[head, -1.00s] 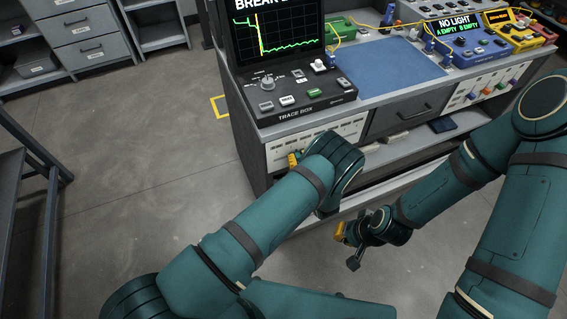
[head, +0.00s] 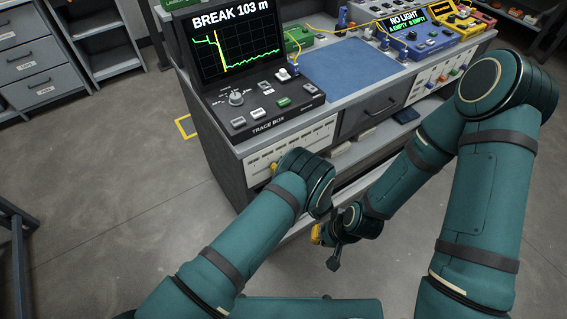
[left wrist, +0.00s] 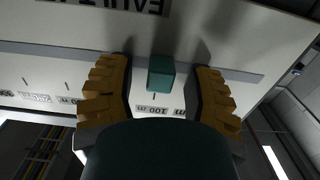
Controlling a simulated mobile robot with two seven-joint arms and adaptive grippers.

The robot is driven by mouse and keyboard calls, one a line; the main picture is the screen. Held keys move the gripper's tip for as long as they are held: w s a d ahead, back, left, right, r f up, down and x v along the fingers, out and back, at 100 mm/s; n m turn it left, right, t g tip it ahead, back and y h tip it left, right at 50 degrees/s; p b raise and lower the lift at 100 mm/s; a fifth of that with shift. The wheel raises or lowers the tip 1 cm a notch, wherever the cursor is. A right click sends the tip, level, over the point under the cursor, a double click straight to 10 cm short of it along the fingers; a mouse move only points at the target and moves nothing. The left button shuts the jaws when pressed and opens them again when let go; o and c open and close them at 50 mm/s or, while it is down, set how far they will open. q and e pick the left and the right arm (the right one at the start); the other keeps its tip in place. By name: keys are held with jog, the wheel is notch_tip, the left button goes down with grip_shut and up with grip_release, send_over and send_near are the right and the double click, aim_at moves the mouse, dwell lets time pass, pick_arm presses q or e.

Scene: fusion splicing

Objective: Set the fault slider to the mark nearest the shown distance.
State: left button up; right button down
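The trace box screen (head: 232,45) reads BREAK 103 m above a green trace with a yellow line. The fault panel (head: 303,140) is on the bench front below it. In the left wrist view, a teal slider knob (left wrist: 160,73) sits on a grey track (left wrist: 222,71). A tick and an upside-down 100 m label (left wrist: 153,108) are close beside the knob. My left gripper (left wrist: 159,64) is open, its yellow fingers on either side of the knob with gaps visible. In the head view its wrist hides the knob. My right gripper (head: 317,234) hangs low, its fingers unclear.
A blue mat (head: 350,72) lies on the bench beside the trace box (head: 262,105). A blue device (head: 415,40) reading NO LIGHT and a yellow device (head: 457,22) stand farther right. A drawer (head: 370,112) is beside the panel. Open floor (head: 110,180) lies left of the bench.

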aim_at(281, 140)
pick_arm(q)
jog(key=shift+r, duration=0.15)
notch_tip(281, 140, up, 10)
jog(key=shift+f, duration=0.1)
dwell(0.6)
dwell(0.4)
